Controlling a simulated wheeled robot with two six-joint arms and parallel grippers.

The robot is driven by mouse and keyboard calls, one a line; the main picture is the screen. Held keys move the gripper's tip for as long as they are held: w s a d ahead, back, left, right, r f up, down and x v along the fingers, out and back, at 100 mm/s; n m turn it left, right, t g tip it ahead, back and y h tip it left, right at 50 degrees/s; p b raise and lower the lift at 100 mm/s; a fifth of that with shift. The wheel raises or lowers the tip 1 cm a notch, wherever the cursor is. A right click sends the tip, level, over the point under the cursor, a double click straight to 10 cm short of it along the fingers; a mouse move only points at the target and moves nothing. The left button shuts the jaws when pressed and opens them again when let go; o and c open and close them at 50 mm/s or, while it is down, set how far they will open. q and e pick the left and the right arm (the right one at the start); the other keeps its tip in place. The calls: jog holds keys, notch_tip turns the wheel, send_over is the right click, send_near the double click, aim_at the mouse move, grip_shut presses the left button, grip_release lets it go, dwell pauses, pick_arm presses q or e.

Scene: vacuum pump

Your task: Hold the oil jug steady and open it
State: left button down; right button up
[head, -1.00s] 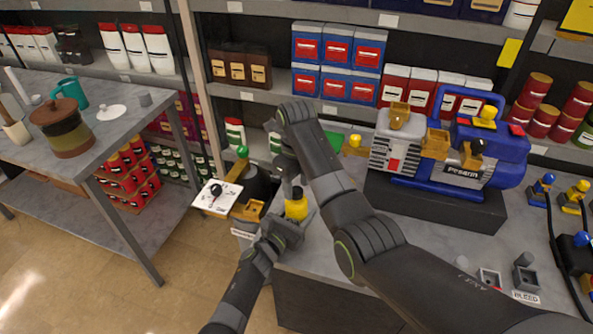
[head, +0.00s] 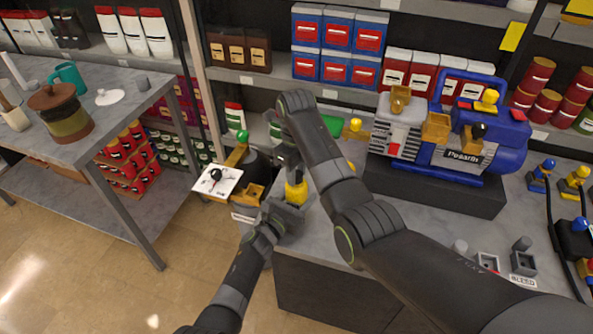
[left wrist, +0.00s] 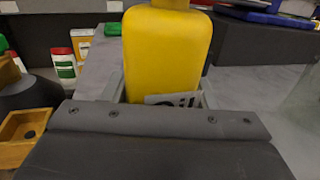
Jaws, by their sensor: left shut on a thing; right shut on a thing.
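The oil jug (head: 296,192) is yellow and upright near the left end of the pump bench. It also shows large in the left wrist view (left wrist: 167,55), with part of its label visible low down. My left gripper (head: 284,212) is shut on the jug's body from the near side. My right gripper (head: 293,170) reaches down from above and is shut at the jug's top. The cap is hidden by the right gripper in the head view and out of frame in the left wrist view, so whether it is still seated cannot be told.
The blue pump (head: 455,145) stands on a dark block to the right. Left of the jug are a wooden block (head: 249,194) and a white gauge card (head: 217,181). Bleed fittings (head: 523,262) and hoses are at the bench's right. The bench front is fairly clear.

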jog(key=n, duration=0.4)
jog(key=shift+n, duration=0.3)
jog(key=n, duration=0.9)
jog(key=shift+r, duration=0.1)
jog(key=n, duration=0.5)
jog(key=shift+w, duration=0.1)
jog(key=n, duration=0.9)
jog(key=shift+n, duration=0.3)
jog(key=n, duration=0.6)
jog(key=shift+r, duration=0.1)
jog(key=n, duration=0.6)
jog(key=shift+n, duration=0.3)
jog(key=n, duration=1.2)
jog(key=shift+n, duration=0.3)
jog(key=shift+r, duration=0.15)
